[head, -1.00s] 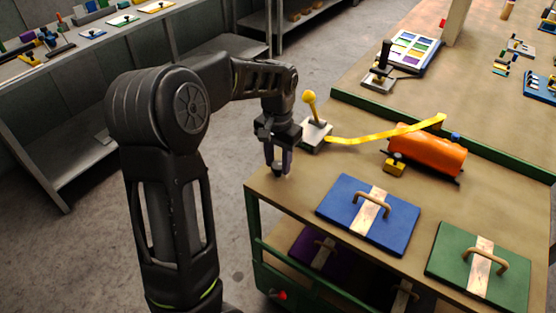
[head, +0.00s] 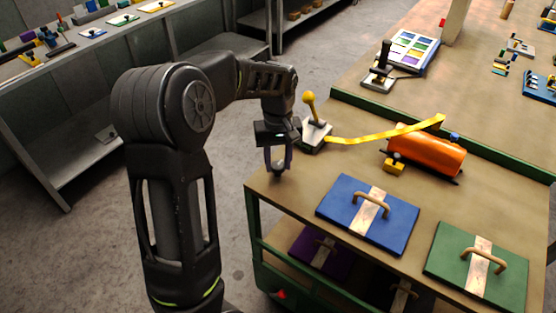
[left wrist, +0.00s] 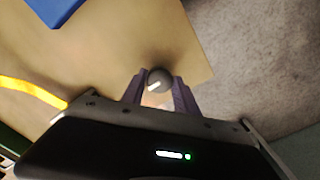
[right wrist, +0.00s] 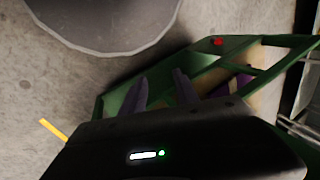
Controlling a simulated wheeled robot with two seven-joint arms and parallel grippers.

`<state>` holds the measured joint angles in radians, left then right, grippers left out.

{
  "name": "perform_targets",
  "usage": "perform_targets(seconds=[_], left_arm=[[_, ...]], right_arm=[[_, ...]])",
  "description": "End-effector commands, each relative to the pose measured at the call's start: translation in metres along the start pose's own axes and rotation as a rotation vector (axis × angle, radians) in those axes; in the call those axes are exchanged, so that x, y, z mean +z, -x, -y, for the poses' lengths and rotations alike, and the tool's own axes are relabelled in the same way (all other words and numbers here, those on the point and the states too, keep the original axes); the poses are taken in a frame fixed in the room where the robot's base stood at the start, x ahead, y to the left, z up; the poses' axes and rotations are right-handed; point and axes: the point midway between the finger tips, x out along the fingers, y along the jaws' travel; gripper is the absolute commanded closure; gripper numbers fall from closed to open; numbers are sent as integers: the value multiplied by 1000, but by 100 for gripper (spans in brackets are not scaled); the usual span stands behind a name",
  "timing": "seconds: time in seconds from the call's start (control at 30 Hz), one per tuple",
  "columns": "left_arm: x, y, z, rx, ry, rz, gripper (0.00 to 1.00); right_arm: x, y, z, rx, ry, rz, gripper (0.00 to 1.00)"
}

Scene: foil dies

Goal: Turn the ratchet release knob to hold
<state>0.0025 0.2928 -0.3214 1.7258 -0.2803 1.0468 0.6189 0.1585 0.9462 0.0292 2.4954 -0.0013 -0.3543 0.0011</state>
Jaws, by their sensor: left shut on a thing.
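The ratchet release knob (left wrist: 158,78) is a small grey round knob with a white pointer mark, at the near-left corner of the cart top. In the left wrist view it sits between my left gripper's (left wrist: 158,88) purple fingertips, its mark pointing to the lower left. In the head view my left gripper (head: 278,168) reaches down onto that corner, shut on the knob, which the fingers mostly hide. My right gripper (right wrist: 160,84) shows only in its wrist view, with its fingers apart and nothing between them, over the cart's side.
A yellow-knobbed lever (head: 311,105) stands on a plate just behind my left gripper. A yellow strap (head: 370,133) runs toward an orange cylinder (head: 430,152). A blue panel (head: 340,212) and a green panel (head: 450,258) with handles lie on the cart top (head: 300,195).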

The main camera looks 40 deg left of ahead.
Motion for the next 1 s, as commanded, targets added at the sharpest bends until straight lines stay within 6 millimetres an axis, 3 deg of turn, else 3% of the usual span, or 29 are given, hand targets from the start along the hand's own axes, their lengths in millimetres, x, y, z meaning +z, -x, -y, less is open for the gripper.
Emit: perform_targets(seconds=[0.5, 0.53, 0.77, 1.0], left_arm=[[-1, 1, 0, 2, 29, -3, 100], [-1, 1, 0, 2, 29, -3, 63], [0, 0, 0, 1, 28, -1, 44], [0, 0, 0, 0, 27, -1, 43]], right_arm=[[0, 0, 0, 0, 0, 0, 64], [0, 0, 0, 0, 0, 0, 64], [0, 0, 0, 0, 0, 0, 64], [0, 0, 0, 0, 0, 0, 64]])
